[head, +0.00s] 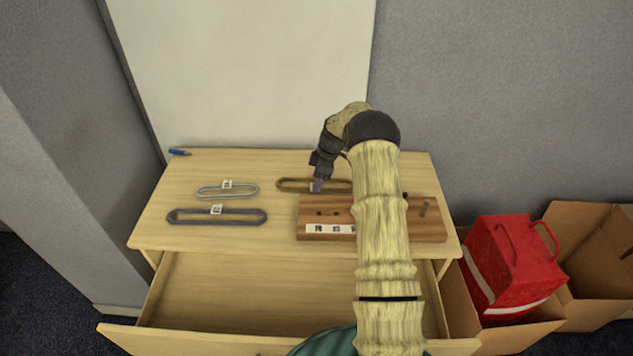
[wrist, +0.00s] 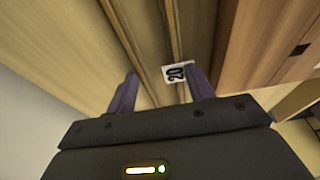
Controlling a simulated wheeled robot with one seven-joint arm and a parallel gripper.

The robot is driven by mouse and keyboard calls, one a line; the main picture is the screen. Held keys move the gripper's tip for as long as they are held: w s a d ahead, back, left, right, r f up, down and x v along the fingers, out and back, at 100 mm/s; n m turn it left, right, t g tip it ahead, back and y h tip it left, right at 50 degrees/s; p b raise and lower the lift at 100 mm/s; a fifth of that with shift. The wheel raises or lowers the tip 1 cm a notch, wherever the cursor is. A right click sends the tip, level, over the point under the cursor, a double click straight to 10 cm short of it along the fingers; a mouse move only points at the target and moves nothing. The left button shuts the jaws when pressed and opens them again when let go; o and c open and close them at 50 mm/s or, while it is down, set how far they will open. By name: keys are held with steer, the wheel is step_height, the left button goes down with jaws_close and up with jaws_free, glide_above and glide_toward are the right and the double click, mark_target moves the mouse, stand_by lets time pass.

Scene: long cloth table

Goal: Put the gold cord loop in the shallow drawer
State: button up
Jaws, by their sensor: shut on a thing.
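The gold cord loop (head: 290,184) is a long, narrow loop at the back middle of the table top, behind a wooden block. My gripper (head: 316,186) is at the loop's middle and shut on it. In the wrist view, the loop's two strands (wrist: 176,45) run between the fingers, beside a white tag reading 20. I cannot tell whether the loop touches the table top. The shallow drawer (head: 250,295) is pulled out below the table's front edge. Its visible floor is bare, and my arm hides part of its right side.
A pale loop (head: 205,192) and a dark grey loop (head: 185,217), both tagged, lie at left. The wooden block (head: 312,212) has holes, a peg and labels. A blue pen (head: 179,152) lies back left. A red bag (head: 512,262) and cardboard boxes (head: 585,240) stand right.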

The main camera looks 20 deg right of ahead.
step_height(320, 180, up, 10)
steer(key=shift+b, duration=0.45)
steer(key=shift+r, duration=0.1)
stand_by(0.4)
